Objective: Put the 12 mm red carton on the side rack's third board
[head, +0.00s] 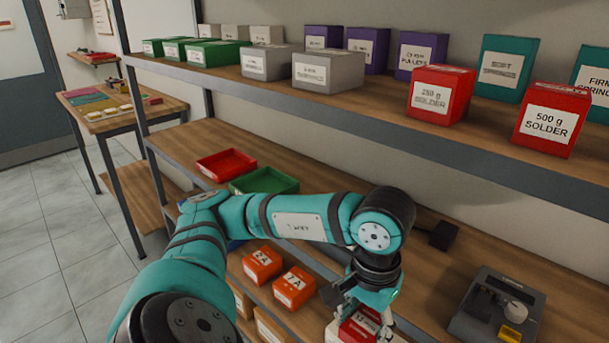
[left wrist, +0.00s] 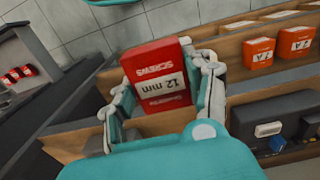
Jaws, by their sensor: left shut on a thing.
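The red carton (left wrist: 158,72), labelled "12 mm" and "SCREWS", sits between the fingers of my left gripper (left wrist: 165,85) in the left wrist view. The fingers touch it on both sides, and it looks tilted there. In the head view the carton (head: 356,332) shows low at the bottom edge, partly hidden by my left gripper (head: 370,315). The rack's wooden boards (head: 330,205) run along the wall. I cannot tell whether the carton touches a board. My right gripper is in neither view.
Orange cartons (head: 262,264) stand on a lower board left of my gripper. A red tray (head: 226,165) and a green tray (head: 264,180) lie on the middle board. A dark device (head: 497,308) stands at right. The upper board (head: 230,77) holds several cartons.

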